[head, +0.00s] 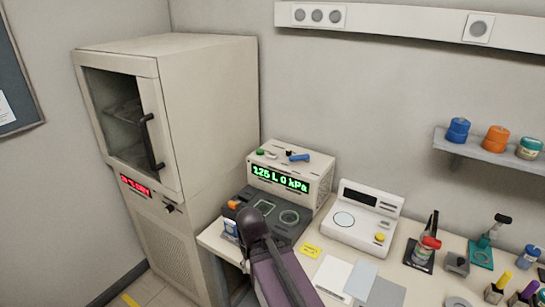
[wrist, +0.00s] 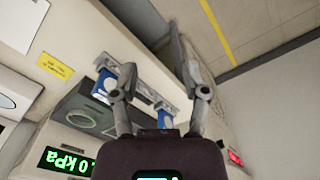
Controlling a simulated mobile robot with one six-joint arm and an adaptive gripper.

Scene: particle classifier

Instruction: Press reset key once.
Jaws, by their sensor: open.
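A beige instrument (head: 278,179) with a lit green readout ending in "kPa" stands on the bench in the head view. Its readout (wrist: 67,161) also shows at the lower left of the wrist view. A dark panel (head: 292,229) with ringed circles lies in front of it, with an orange part (head: 234,204) at its left. I cannot make out any key labelled reset. My gripper (wrist: 160,72) is open, its fingers spread near blue-and-white items (wrist: 126,76) at the bench edge. I see no contact clearly. My dark arm covers part of the panel in the head view.
A white device (head: 361,217) with a yellow button (head: 380,237) stands to the right. A tall cabinet (head: 213,120) stands to the left. Bottles and tools crowd the bench's right side. A yellow label (head: 311,250) lies on the bench. Open floor (wrist: 235,30) shows beyond the bench edge.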

